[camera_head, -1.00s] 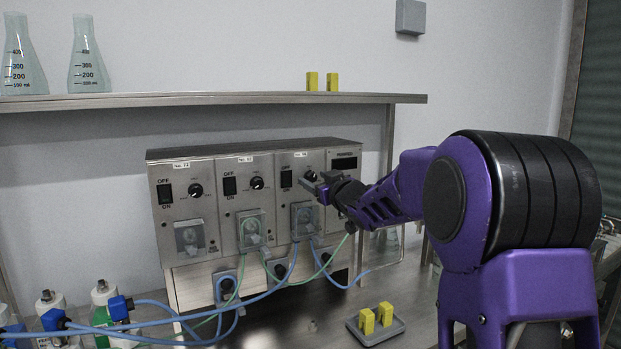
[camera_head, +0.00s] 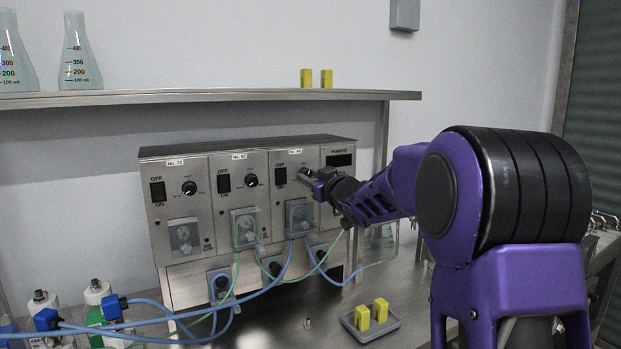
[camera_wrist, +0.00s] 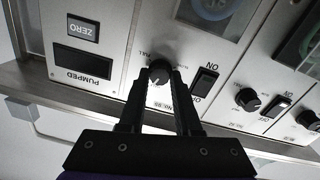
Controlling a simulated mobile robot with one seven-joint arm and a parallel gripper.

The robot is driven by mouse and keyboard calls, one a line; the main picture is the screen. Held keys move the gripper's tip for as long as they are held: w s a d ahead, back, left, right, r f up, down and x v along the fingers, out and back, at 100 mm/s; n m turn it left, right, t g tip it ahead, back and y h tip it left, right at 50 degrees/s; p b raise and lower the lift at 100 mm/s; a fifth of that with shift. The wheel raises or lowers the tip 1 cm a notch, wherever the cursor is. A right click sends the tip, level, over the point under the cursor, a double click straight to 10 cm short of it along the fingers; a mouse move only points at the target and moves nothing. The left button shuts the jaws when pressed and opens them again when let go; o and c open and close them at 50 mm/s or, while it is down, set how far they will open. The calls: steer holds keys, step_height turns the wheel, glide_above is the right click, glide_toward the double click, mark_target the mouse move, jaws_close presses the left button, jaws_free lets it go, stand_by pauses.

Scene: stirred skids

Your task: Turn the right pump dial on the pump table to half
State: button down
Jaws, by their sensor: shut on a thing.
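The pump unit (camera_head: 245,205) is a steel box on the table with three pump modules, each with a switch and a black dial. The right pump dial (camera_wrist: 159,70) is a round black knob beside its rocker switch (camera_wrist: 204,82) in the wrist view, which shows the panel upside down. My gripper (camera_wrist: 158,84) is shut on this knob, one finger on each side. The middle dial (camera_head: 252,180) and left dial (camera_head: 189,188) are free.
Blue and green tubes (camera_head: 262,294) run in front of the pumps to bottles (camera_head: 98,296) at lower left. A grey tray (camera_head: 368,324) with yellow blocks lies on the table. A shelf (camera_head: 200,97) with flasks is above.

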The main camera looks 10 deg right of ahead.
steer(key=shift+f+n+b, duration=0.2)
steer(key=shift+n+b, duration=0.75)
steer(key=shift+n, duration=0.15)
steer(key=shift+r+n+b, duration=0.2)
steer(key=shift+n+b, duration=0.2)
steer(key=shift+n, duration=0.7)
steer(key=c, duration=0.6)
jaws_free()
